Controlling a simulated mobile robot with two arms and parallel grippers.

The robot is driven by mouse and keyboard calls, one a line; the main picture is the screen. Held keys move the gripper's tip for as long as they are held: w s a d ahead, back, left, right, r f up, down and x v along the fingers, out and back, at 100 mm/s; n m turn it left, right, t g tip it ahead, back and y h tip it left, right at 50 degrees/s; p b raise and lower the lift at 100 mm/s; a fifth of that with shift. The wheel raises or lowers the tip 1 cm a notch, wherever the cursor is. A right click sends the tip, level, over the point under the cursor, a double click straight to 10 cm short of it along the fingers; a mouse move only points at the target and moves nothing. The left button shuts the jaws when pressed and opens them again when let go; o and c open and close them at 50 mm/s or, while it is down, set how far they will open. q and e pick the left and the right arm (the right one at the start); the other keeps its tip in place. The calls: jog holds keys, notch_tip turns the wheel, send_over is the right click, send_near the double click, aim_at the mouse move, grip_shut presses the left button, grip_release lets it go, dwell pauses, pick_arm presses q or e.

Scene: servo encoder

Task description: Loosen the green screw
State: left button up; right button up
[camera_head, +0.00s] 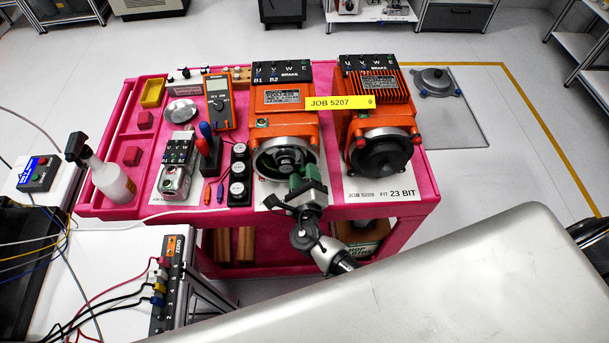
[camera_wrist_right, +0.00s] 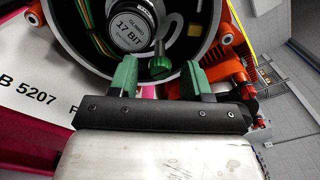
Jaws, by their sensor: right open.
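The green screw (camera_wrist_right: 160,66) shows in the right wrist view inside the open round housing of an orange motor (camera_head: 284,121), just below the encoder (camera_wrist_right: 131,30) marked 17 BIT. My right gripper (camera_head: 306,178) is at the front of this motor, marked JOB 5207. In the right wrist view its two green fingers (camera_wrist_right: 158,75) are open, one on each side of the screw's head, with gaps visible. It holds nothing. In the head view the screw is too small or hidden to make out. My left gripper is not in view.
A second orange motor (camera_head: 374,100) with a dark encoder stands close on the right. Dark round parts (camera_head: 239,175), a multimeter (camera_head: 219,103) and a spray bottle (camera_head: 105,175) lie to the left on the pink cart (camera_head: 395,207). Colored wires glimpse beside the encoder inside the housing.

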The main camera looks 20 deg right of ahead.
jog(key=shift+s, duration=0.1)
jog(key=b+v, duration=0.2)
jog(key=v, duration=0.8)
jog(key=shift+s+b, duration=0.3)
jog(key=shift+a, duration=0.1)
